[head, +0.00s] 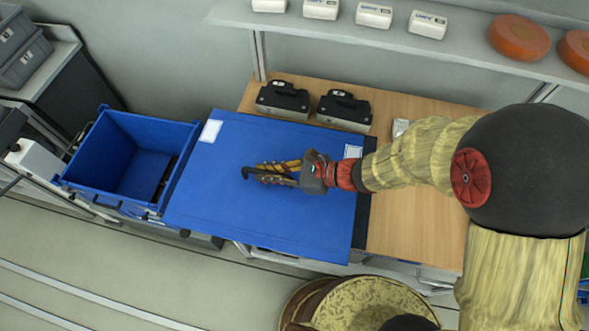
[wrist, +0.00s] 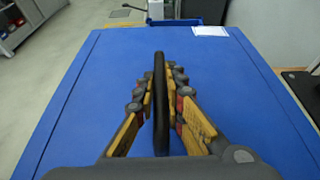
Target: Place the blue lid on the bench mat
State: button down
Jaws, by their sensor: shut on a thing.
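The blue lid (head: 215,205) is a large flat panel with white labels near its upper corners. It lies or hovers over the left part of the wooden bench and reaches past the bench's left end; I cannot tell whether it touches below. It fills much of the wrist view (wrist: 90,85). My gripper (head: 268,173) is above the lid's middle, its fingers shut on a black handle (wrist: 160,100) that stands up from the lid. A dark strip, apparently the bench mat (head: 362,215), shows along the lid's right edge; the rest is hidden beneath the lid.
A blue open bin (head: 130,150) stands left of the lid, close to its edge. Two black-and-grey devices (head: 283,98) (head: 345,108) sit at the bench's back. A shelf above holds white boxes (head: 373,15) and orange discs (head: 518,37). Bare wood (head: 415,215) shows right of the mat.

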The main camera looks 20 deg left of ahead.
jog(key=w, duration=0.1)
jog(key=w+d+f, duration=0.1)
jog(key=w, duration=0.1)
jog(key=w+d+f, duration=0.1)
jog(key=w, duration=0.1)
jog(key=shift+f+b, duration=0.25)
jog(key=shift+b, duration=0.1)
jog(key=w+f, duration=0.1)
jog(key=w+d+f, duration=0.1)
jog(key=f, duration=0.1)
jog(key=w+f+b, duration=0.1)
jog(key=shift+w+d+f, duration=0.15)
jog(key=shift+d+f, duration=0.1)
jog(key=shift+d, duration=0.05)
jog(key=shift+w+d+f, duration=0.1)
jog(key=shift+w+f, duration=0.1)
jog(key=shift+f, duration=0.15)
jog(key=f, duration=0.1)
jog(key=f+b, duration=0.1)
jog(key=f, duration=0.1)
jog(key=shift+w+d+f, duration=0.1)
jog(key=shift+w+f, duration=0.1)
jog(key=shift+f, duration=0.05)
jog(key=c, duration=2.3)
grip_release()
jog(key=shift+f, duration=0.1)
jog(key=o, duration=0.4)
